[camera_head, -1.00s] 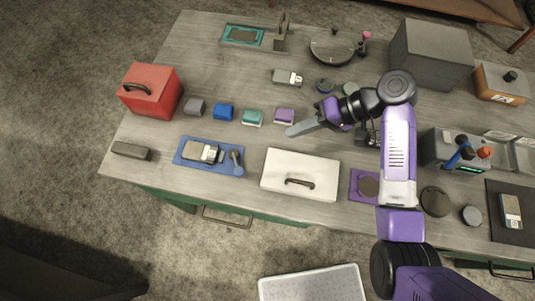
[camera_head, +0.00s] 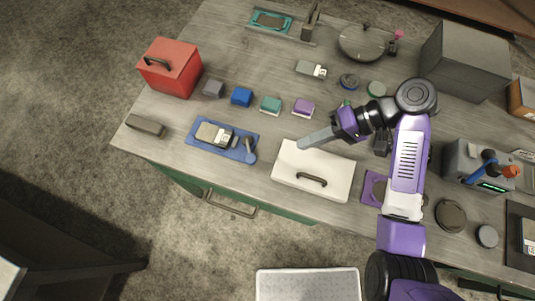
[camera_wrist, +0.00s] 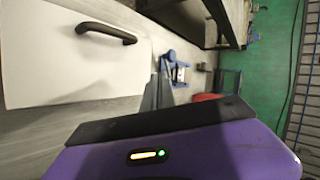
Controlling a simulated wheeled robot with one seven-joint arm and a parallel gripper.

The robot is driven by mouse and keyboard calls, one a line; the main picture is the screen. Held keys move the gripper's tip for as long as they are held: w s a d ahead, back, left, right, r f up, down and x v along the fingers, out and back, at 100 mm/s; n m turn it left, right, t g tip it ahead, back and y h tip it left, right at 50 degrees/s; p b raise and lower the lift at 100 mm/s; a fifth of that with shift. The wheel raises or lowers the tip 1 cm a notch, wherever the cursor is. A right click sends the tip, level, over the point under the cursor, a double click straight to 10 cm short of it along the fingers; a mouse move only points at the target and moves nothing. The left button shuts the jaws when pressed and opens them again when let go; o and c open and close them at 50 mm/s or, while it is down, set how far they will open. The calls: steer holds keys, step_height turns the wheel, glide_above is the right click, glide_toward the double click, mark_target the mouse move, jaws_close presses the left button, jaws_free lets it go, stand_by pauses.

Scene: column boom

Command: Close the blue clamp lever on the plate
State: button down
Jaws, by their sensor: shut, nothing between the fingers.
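The blue plate (camera_head: 208,145) lies near the table's front left, with a grey and pale block (camera_head: 215,134) on it. The dark clamp lever (camera_head: 249,147) stands at the plate's right end, on a round blue base (camera_head: 250,157). In the wrist view the blue plate (camera_wrist: 171,57) shows small, beyond my fingers. My gripper (camera_head: 304,143) is shut and empty. It points left above the back edge of the white box, to the right of the plate and apart from it. The fingers also show in the wrist view (camera_wrist: 157,88).
The white box (camera_head: 288,178) with a dark handle stands between my arm and the plate. A red box (camera_head: 171,70) stands at the back left. A dark block (camera_head: 145,126) lies left of the plate.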

mark_target(249, 150)
steer(key=b+x, duration=0.4)
steer(key=x, duration=0.1)
steer(key=shift+d+f, duration=0.15)
steer(key=shift+d, duration=0.05)
steer(key=shift+s+a+f+b, duration=0.15)
steer(key=shift+a+f, duration=0.15)
steer(key=shift+a, duration=0.75)
steer(key=shift+s+a+f+b, duration=0.1)
steer(key=shift+a+f, duration=0.25)
steer(key=shift+a, duration=0.7)
steer(key=shift+s+a+f+b, duration=0.15)
steer(key=shift+a+f, duration=0.15)
steer(key=shift+a, duration=0.75)
steer(key=shift+a, duration=0.1)
